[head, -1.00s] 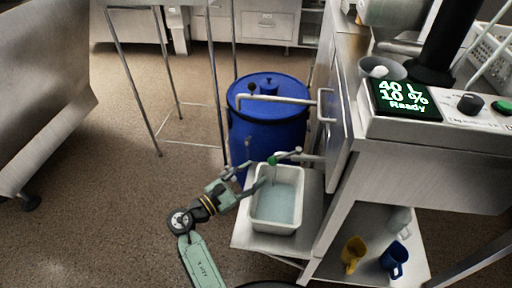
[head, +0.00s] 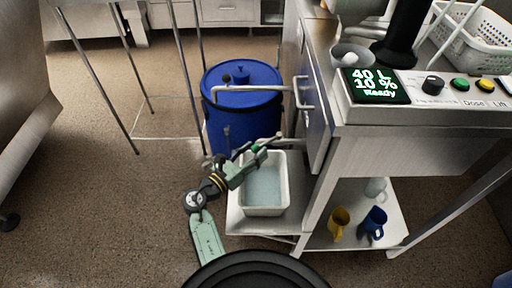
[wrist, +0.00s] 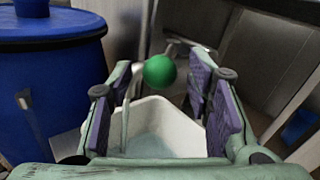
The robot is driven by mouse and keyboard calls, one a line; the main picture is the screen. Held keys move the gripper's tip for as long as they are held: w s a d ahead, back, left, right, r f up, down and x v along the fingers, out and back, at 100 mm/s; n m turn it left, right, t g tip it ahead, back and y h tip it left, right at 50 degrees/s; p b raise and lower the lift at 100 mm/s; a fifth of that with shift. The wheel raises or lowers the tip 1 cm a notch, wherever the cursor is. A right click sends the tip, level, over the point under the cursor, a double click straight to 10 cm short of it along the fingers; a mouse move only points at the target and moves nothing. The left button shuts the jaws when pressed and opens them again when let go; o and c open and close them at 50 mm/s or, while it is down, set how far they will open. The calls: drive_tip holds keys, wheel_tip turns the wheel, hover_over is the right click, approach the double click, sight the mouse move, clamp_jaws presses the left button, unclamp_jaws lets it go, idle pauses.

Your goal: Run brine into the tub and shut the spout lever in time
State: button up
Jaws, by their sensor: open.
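The white tub (head: 283,200) stands on a low metal shelf beside the blue barrel, with pale bluish liquid in it. It also shows below my fingers in the wrist view (wrist: 190,132). The spout lever's green ball knob (wrist: 160,71) lies between my two open fingers, apart from both pads as far as I can tell. My gripper (head: 262,146) is open above the back of the tub and hides most of the lever and spout in the head view. My fingers with purple pads (wrist: 163,100) stand on either side of the knob.
A blue barrel (head: 240,110) stands behind the tub. A metal bench at right carries a display (head: 375,86) reading 40 L, 10 %, Ready, with a knob and buttons. A perforated white basket (head: 475,40) sits on top. Yellow (head: 339,222) and blue (head: 375,222) mugs are on the lower shelf.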

drive_tip(key=shift+x, duration=0.8)
drive_tip(key=shift+c, duration=0.3)
clamp_jaws()
